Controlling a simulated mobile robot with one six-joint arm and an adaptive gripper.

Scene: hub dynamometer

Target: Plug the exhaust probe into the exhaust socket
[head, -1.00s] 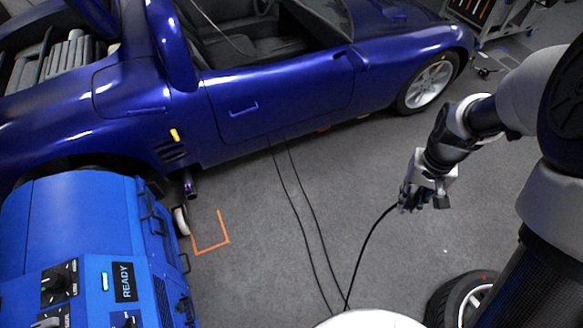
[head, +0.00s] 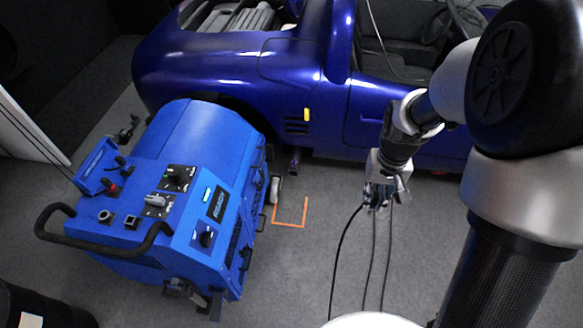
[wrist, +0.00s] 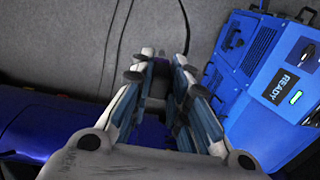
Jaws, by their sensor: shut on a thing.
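My gripper (head: 377,205) hangs above the grey floor in front of the blue car (head: 300,60). It is shut on the exhaust probe, whose black cable (head: 338,245) runs down from the fingers. The probe's body is mostly hidden by the fingers. In the wrist view my gripper (wrist: 163,85) shows its two fingers with a dark narrow thing between them. A short dark pipe (head: 294,163) sticks out low at the car's side, left of my gripper and well apart from it. I cannot tell for sure that it is the exhaust socket.
A blue dynamometer cabinet (head: 190,150) with a READY display stands at the left, beside the car's wheel; it also shows in the wrist view (wrist: 265,75). Orange floor marks (head: 290,224) lie between it and my gripper. Two more black cables (head: 378,260) cross the floor. A dark drum (head: 40,308) stands at lower left.

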